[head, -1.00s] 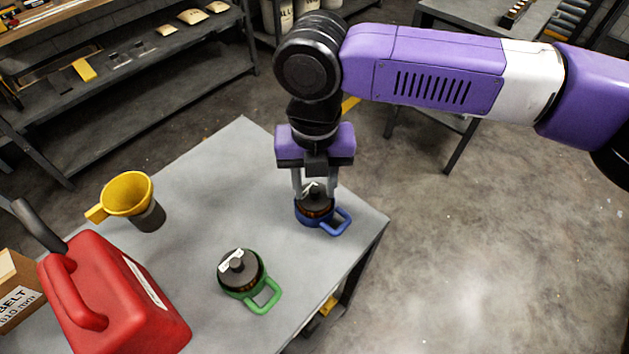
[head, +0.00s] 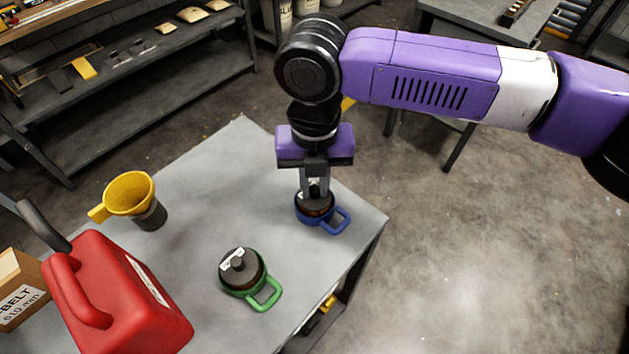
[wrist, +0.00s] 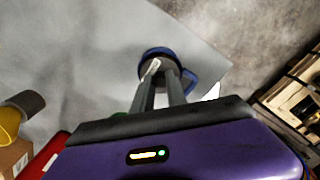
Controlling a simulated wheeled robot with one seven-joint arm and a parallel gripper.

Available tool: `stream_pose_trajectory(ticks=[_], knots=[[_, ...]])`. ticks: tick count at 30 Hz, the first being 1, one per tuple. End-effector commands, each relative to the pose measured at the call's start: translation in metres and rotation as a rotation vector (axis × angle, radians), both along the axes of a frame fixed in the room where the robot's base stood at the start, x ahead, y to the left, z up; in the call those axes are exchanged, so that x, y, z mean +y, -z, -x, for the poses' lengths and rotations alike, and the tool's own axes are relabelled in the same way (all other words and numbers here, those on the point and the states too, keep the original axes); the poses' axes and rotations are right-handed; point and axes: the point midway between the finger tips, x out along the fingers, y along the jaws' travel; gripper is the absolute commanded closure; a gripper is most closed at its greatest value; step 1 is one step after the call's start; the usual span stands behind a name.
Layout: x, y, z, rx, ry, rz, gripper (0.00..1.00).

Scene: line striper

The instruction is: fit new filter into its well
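A dark round filter (head: 315,207) sits in a blue holder (head: 333,224) with a side handle, near the table's right corner. My gripper (head: 314,190) points straight down on it, its fingers closed on the filter's top knob. The wrist view shows the fingers (wrist: 158,76) meeting over the blue holder (wrist: 188,80). A second dark filter (head: 250,272), with a white tag on its knob, stands in a green holder (head: 266,297) nearer the camera. The tags are too small to read. I cannot make out the well.
A red fuel can (head: 120,300) and a box marked BELT (head: 20,295) are at the left. A yellow funnel (head: 130,195) sits on a dark cup behind them. The grey table (head: 215,200) is clear in the middle. Another table (head: 490,50) stands behind.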

Motion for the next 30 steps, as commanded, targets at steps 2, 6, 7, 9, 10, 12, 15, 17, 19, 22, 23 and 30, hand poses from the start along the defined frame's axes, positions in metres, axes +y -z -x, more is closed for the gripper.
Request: stream_pose_trajectory(ticks=[2, 6, 7, 9, 10, 12, 15, 17, 19, 22, 23, 30], knots=[[0.000, 0.000, 0.000, 0.000, 0.000, 0.000, 1.00], [0.000, 0.000, 0.000, 0.000, 0.000, 0.000, 1.00], [0.000, -0.001, 0.000, 0.000, 0.000, 0.000, 1.00], [0.000, -0.001, 0.000, 0.000, 0.000, 0.000, 1.00], [0.000, -0.002, 0.000, 0.000, 0.000, 0.000, 1.00], [0.000, -0.003, 0.000, 0.000, 0.000, 0.000, 1.00], [0.000, -0.005, 0.000, 0.000, 0.000, -0.001, 1.00], [0.000, -0.005, 0.000, 0.000, 0.000, -0.001, 1.00], [0.000, -0.006, 0.000, 0.000, 0.000, -0.001, 1.00], [0.000, -0.008, 0.000, 0.001, 0.000, -0.001, 1.00], [0.000, -0.008, 0.000, 0.001, 0.000, -0.001, 1.00], [0.000, -0.012, 0.000, 0.000, 0.000, -0.001, 1.00]])
